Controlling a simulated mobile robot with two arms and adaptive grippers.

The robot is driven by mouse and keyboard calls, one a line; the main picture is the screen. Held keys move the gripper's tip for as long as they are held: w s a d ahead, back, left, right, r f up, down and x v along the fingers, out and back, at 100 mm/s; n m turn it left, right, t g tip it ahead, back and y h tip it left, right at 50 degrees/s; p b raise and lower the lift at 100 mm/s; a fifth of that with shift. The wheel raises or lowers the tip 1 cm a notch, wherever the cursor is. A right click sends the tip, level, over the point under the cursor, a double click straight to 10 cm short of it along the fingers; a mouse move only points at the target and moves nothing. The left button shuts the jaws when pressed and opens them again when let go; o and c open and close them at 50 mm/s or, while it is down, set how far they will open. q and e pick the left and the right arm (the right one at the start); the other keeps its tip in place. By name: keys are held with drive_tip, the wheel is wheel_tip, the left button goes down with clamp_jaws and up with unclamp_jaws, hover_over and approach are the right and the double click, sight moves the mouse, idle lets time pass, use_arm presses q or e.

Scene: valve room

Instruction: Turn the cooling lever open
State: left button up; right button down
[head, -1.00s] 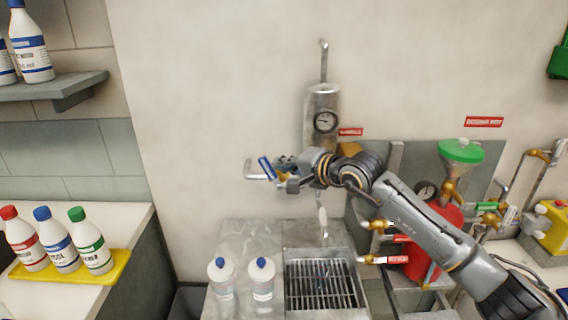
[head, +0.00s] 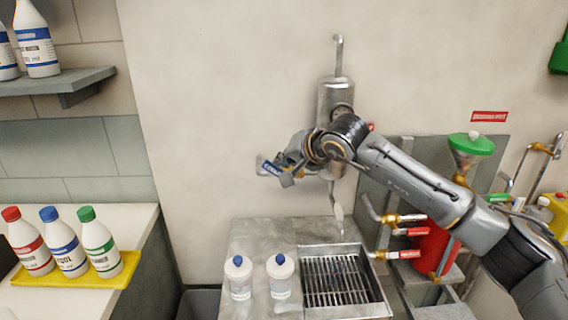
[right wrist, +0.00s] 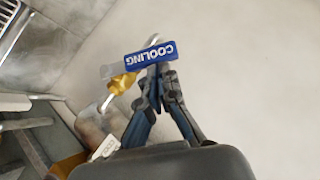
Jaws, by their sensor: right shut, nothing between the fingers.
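The cooling lever (head: 270,168) has a blue handle in the head view, beside the wall and partly hidden by my gripper. In the right wrist view its blue handle (right wrist: 150,55), marked COOLING, lies nearly level, slightly tilted, above a brass valve body (right wrist: 121,84). My right gripper (head: 284,172) is at the handle. In the right wrist view its fingers (right wrist: 159,70) come together at their tips, shut and empty, right at the handle's lower edge. I cannot tell whether they touch it. My left gripper is not in view.
A metal tank (head: 335,97) hangs on the wall behind my right arm. Two clear bottles (head: 239,280) stand on the metal counter beside a drain grate (head: 335,281). A red vessel with a green funnel (head: 471,144) and brass valves stands at right. A yellow tray (head: 78,276) holds bottles at left.

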sight(270, 172)
drive_tip(key=a+n+h, duration=0.1)
drive_tip(key=a+f+n+h, duration=0.1)
drive_tip(key=h, duration=0.1)
drive_tip(key=shift+f+h+b, duration=0.3)
drive_tip(key=shift+b, duration=0.05)
drive_tip(key=shift+a+f+n+h, duration=0.4)
drive_tip(key=shift+a+f+h, duration=0.1)
drive_tip(key=shift+h, duration=0.2)
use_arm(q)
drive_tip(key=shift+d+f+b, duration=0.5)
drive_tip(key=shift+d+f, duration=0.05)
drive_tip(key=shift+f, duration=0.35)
use_arm(e)
drive_tip(key=shift+a+f, duration=0.2)
drive_tip(key=shift+f, duration=0.2)
